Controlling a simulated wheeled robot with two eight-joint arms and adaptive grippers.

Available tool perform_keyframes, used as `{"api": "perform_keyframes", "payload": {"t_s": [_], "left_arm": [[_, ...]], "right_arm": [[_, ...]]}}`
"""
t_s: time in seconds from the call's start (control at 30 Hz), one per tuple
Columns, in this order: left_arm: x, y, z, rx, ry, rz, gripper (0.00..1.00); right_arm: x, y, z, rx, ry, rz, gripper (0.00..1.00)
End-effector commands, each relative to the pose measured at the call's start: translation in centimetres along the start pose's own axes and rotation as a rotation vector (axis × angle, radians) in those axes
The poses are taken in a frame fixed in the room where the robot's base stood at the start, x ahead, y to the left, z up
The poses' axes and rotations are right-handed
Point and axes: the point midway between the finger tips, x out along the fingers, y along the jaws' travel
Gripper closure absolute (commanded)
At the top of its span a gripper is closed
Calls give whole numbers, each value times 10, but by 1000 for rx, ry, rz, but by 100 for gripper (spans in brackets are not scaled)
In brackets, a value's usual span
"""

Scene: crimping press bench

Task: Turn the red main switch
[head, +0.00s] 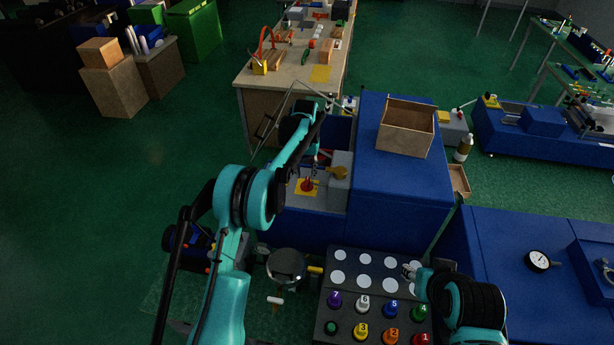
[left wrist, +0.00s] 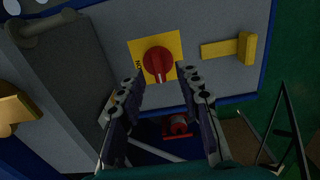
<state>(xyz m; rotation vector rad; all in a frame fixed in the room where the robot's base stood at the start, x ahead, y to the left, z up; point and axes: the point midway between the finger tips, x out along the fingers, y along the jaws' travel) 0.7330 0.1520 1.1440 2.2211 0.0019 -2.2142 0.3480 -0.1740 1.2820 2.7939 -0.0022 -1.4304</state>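The red main switch (head: 308,186) is a round knob on a yellow plate (head: 298,190) on the grey face of the blue press. In the left wrist view the red switch (left wrist: 157,60) shows a ridge with a pale line pointing down and slightly right. My left gripper (head: 316,168) is at the switch. In the left wrist view its two fingers (left wrist: 160,74) are apart, one on each side of the knob's lower part, with visible gaps. I cannot tell the depth between fingertips and knob. My right gripper (head: 408,270) is small and partly hidden by its arm, above the button board.
A yellow handle (left wrist: 229,48) sits right of the switch in the left wrist view. A grey bar (left wrist: 58,75) stands to its left. A board of coloured knobs (head: 347,312) lies in front.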

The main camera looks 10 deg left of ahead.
Motion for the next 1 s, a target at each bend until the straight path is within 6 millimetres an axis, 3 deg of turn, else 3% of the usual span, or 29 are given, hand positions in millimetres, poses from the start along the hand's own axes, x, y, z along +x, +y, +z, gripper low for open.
{"api": "perform_keyframes", "payload": {"t_s": [0.23,0.6,0.73,1.0], "left_arm": [[34,1,0,1,1,0,66],[42,1,0,1,1,0,66],[42,1,0,1,1,0,100],[42,1,0,5,1,0,100]], "right_arm": [[-2,0,-2,0,0,0,60],[-2,0,-2,0,0,0,60],[-2,0,-2,0,0,0,60],[-2,0,-2,0,0,0,60]]}}
